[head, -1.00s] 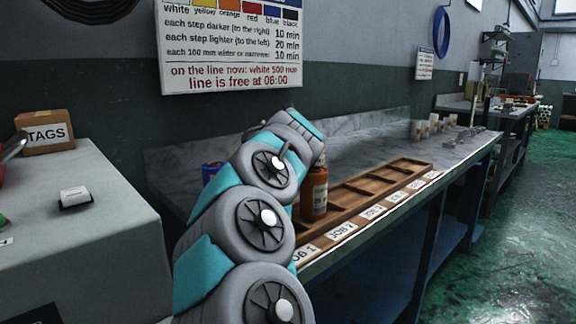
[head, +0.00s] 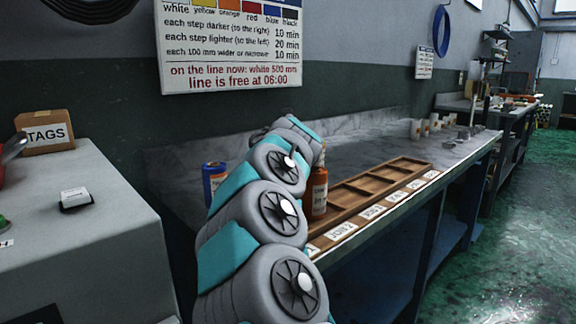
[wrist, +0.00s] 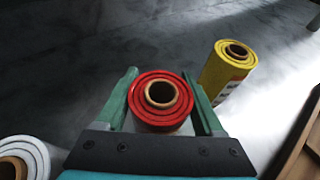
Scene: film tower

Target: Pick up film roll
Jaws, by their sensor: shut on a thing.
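A red film roll (wrist: 155,102) stands on end between the fingers of my gripper (wrist: 159,78) in the wrist view. The fingers are closed against its left and right sides, and I see its brown core from above. A yellow roll (wrist: 228,75) stands apart to the right, and a white roll (wrist: 22,160) is partly cut off at the lower left. In the head view my arm hides the gripper and the red roll. A blue roll (head: 213,180) shows left of my arm, and an orange labelled roll (head: 318,195) stands right of it.
A wooden tray (head: 370,187) with compartments and job labels runs along the bench's front edge. Several white pieces (head: 425,127) stand farther back on the grey bench (head: 350,147). A grey cabinet with a TAGS box (head: 45,133) is at the left. The green floor is clear at the right.

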